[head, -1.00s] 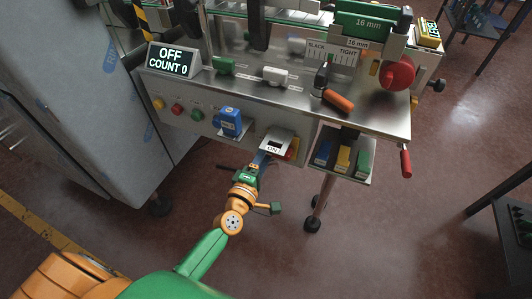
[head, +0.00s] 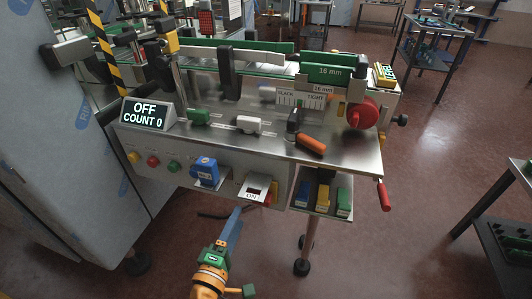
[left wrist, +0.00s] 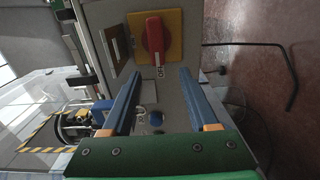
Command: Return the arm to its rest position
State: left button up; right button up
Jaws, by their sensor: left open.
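My left gripper (head: 237,212) is below and in front of the machine's front panel (head: 150,160), with its arm coming in from the bottom of the head view. In the left wrist view its two blue fingers (left wrist: 163,75) stand wide apart with nothing between them. Beyond them a red rotary switch (left wrist: 154,34) on a yellow plate faces the camera, apart from the fingers. In the head view the switch is mostly hidden beside a metal shroud (head: 254,186) with an ON label. The display (head: 145,115) reads OFF, COUNT 0. My right gripper is not in view.
A blue padlock-like block (head: 206,172) and a tray of blue, yellow and green blocks (head: 322,208) project from the machine's front. A red-handled crank (head: 384,196) sticks out at its right corner. A grey wrapped cabinet (head: 50,150) stands left. Open floor (head: 400,245) lies right.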

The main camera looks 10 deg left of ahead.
pick_arm(q)
jog(key=s+f+m+g+p, duration=0.25)
jog(key=s+f+m, duration=0.2)
jog(key=f, duration=0.35)
jog(key=s+f+m+g+h+p, duration=0.1)
jog(key=s+f+m+g, duration=0.35)
jog(key=f, duration=0.25)
jog(key=s+f+m+g+p, duration=0.1)
jog(key=s+f+m+g, duration=0.3)
jog(key=f, duration=0.4)
jog(key=s+a+f+m+g+p, duration=0.1)
jog(key=s+f+m+g, duration=0.2)
jog(key=s, duration=0.6)
jog(key=s+a+f+m+g+y, duration=0.1)
jog(key=s+f+m+g, duration=0.2)
jog(key=s, duration=0.7)
jog(key=shift+s+f+m+y+p, duration=0.2)
jog(key=shift+f+m+y+p, duration=0.15)
jog(key=shift+m, duration=0.25)
